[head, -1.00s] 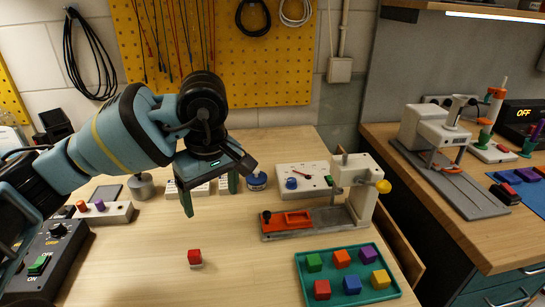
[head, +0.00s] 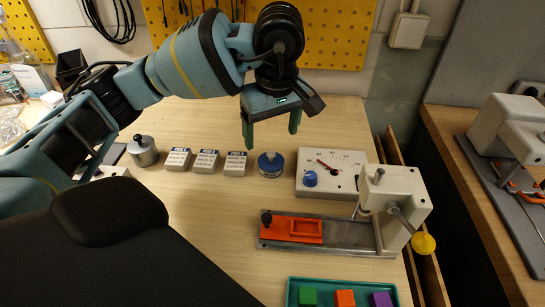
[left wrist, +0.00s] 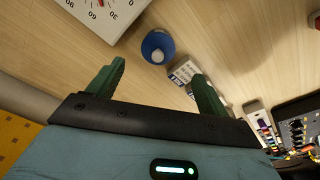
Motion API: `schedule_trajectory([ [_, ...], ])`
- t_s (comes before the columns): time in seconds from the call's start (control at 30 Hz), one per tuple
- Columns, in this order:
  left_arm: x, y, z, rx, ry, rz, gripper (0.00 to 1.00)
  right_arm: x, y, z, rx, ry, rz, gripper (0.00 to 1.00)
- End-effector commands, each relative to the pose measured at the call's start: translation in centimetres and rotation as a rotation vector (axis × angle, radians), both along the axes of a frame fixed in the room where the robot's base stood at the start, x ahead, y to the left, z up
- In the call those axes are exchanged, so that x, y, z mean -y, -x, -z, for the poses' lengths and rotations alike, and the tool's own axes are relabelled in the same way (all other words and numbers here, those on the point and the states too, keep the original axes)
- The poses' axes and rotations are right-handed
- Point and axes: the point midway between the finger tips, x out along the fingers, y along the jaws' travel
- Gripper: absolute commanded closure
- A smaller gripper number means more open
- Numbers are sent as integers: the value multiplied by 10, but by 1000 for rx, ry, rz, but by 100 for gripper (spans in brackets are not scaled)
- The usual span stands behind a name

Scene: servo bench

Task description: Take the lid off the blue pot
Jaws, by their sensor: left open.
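The blue pot (head: 271,168) stands on the wooden bench, right of a row of small white boxes. The pot also shows from above in the left wrist view (left wrist: 150,43), just beyond and between my fingers. My left gripper (head: 272,137) has its two green fingers apart and pointing down. It is empty and appears above the pot, its fingertips apart from the lid. My right gripper is not in view.
Small white labelled boxes (head: 207,161) and a metal canister (head: 143,150) stand left of the pot. A dial panel (head: 340,183) stands close on its right. A press fixture (head: 400,200) and a green tray (head: 300,283) are nearer the front.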

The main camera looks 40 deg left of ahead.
Motion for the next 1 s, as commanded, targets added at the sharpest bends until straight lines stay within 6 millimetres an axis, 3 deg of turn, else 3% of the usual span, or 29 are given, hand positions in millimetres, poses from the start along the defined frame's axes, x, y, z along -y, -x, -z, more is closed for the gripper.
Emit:
schedule_trajectory([
  [0.1,-1,0,13,-2,-1,1,21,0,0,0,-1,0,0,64],
  [0.37,-2,-1,23,-1,0,1,21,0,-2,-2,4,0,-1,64],
  [0.7,-6,-4,64,-1,0,0,21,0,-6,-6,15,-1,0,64],
  [1.0,-7,-4,67,0,-1,0,24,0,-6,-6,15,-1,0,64],
])
